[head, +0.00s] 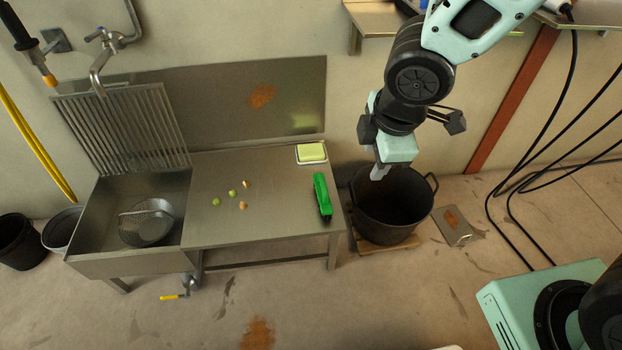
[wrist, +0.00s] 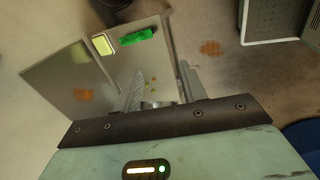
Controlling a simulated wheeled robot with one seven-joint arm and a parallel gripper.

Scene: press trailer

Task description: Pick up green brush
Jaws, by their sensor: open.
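The green brush (head: 323,196) lies on the right end of the steel sink counter (head: 270,225), near its right edge. In the wrist view the green brush (wrist: 137,35) shows beyond my fingers, toward the top. My gripper (head: 380,172) hangs to the right of the counter, in front of the black pot in the head view, above and right of the brush and apart from it. In the wrist view my gripper (wrist: 162,82) has its two fingers spread with nothing held between them.
A pale green sponge in a dish (head: 311,152) sits behind the brush. Small green and orange bits (head: 232,193) lie mid-counter. A black pot (head: 392,207) stands right of the counter. A sink basin with a colander (head: 147,222) is at left. Black cables (head: 520,180) hang at right.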

